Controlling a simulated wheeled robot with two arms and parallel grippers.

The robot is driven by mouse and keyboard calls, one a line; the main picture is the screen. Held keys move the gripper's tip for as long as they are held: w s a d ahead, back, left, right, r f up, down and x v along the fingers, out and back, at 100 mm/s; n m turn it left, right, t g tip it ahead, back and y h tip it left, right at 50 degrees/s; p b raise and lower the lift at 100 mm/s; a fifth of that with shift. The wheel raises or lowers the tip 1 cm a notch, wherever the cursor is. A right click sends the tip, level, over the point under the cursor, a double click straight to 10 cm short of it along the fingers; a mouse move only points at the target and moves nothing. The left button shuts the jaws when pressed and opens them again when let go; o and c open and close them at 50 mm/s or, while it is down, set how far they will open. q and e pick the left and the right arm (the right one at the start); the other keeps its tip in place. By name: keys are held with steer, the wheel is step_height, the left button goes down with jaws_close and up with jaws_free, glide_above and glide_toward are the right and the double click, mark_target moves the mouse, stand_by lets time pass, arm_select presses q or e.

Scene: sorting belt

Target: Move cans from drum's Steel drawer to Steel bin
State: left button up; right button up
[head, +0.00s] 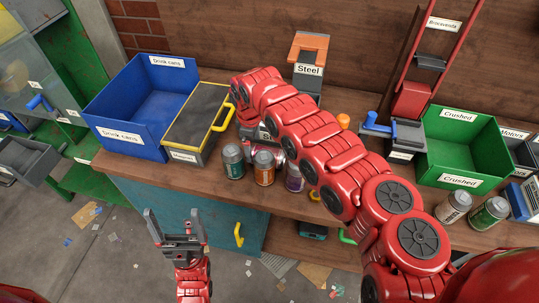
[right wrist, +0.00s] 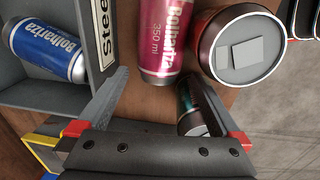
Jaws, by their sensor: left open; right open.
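In the right wrist view a blue can (right wrist: 48,45) lies on its side in a grey container (right wrist: 45,95) with a partly cut-off label starting "Stee"; I cannot tell whether it is the drawer or the bin. My right gripper (right wrist: 162,95) is open and empty, one finger beside the container's labelled wall. In the head view it is hidden under my right arm. A grey unit with an orange top and a "Steel" label (head: 309,71) stands at the back. My left gripper (head: 177,226) is open and empty in front of the bench.
Teal (head: 232,161), orange (head: 264,168) and purple (head: 293,179) cans stand at the bench's front edge. A blue drink-cans bin (head: 125,138) and a yellow-framed box (head: 198,115) are left. A green Crushed bin (head: 458,181) is right, with two cans in front.

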mark_target(253, 149)
step_height(253, 149, down, 5)
steer(key=shift+w+r, duration=0.1)
steer(key=shift+r, duration=0.05)
steer(key=shift+w+d+f, duration=0.1)
steer(key=shift+w+f, duration=0.05)
steer(key=shift+f, duration=0.25)
steer(key=shift+c, duration=0.3)
steer(key=c, duration=1.1)
steer(key=shift+r, duration=0.1)
